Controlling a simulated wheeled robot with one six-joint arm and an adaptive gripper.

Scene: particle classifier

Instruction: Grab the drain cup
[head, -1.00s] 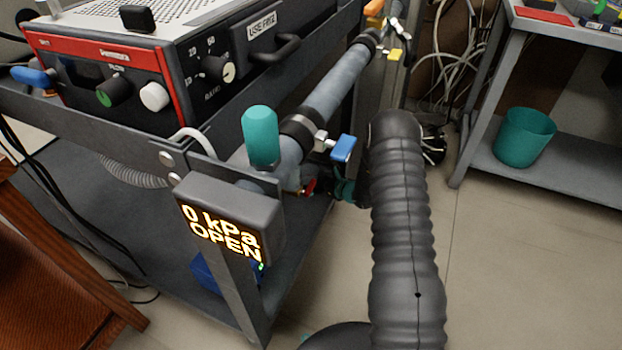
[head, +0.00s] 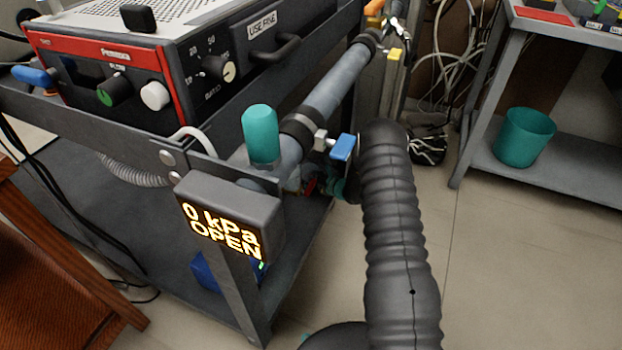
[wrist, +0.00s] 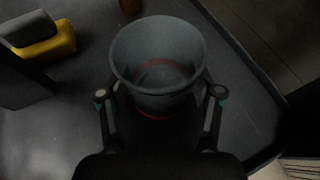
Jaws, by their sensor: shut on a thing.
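The drain cup (wrist: 160,45) appears in the wrist view as a round, open-topped grey cup with a reddish ring low inside it. My gripper (wrist: 160,93) has one finger on each side of the cup, below its rim, and is shut on it. A dark surface lies beneath; I cannot tell whether the cup rests on it or is lifted. In the head view my gripper and the cup are mostly hidden behind my dark ribbed arm and the cart's pipework.
The grey cart (head: 90,120) carries a red-fronted control box (head: 110,75), a pipe (head: 335,80) with a blue handle (head: 343,147), and a display (head: 230,218) reading "0 kPa OPEN". A teal bin (head: 523,137) stands on the right shelf. Floor between is clear.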

